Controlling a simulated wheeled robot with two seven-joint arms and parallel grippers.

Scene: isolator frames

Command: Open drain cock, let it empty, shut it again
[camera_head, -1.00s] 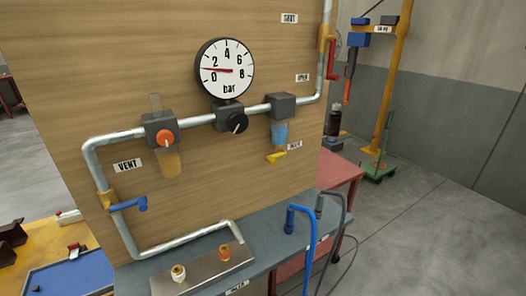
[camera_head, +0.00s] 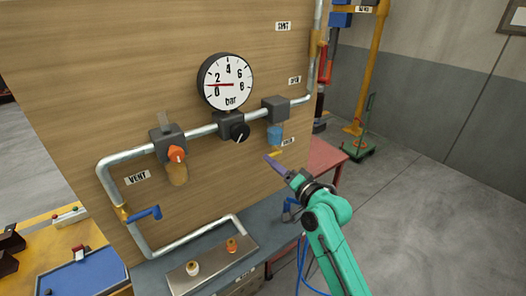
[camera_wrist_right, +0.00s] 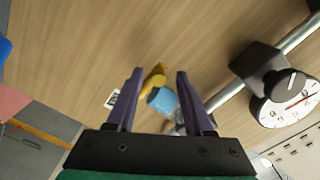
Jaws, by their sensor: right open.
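The drain cock is a small yellow lever (camera_head: 273,154) under the blue filter bowl (camera_head: 275,135) at the right of the pipe. In the right wrist view the yellow lever (camera_wrist_right: 153,79) and blue bowl (camera_wrist_right: 162,100) appear between my open fingers. My right gripper (camera_head: 269,159) is at the lever in the head view, its purple fingers partly covering it; it also shows in the right wrist view (camera_wrist_right: 159,72), open and empty. I cannot tell whether a finger touches the lever. My left gripper is not in view.
A gauge (camera_head: 225,82) and black regulator knob (camera_head: 239,132) are left of the bowl. An orange knob (camera_head: 177,154) and blue vent lever (camera_head: 146,213) are further left. A metal plate with two fittings (camera_head: 212,262) lies below. The wooden panel (camera_head: 120,60) stands close behind the cock.

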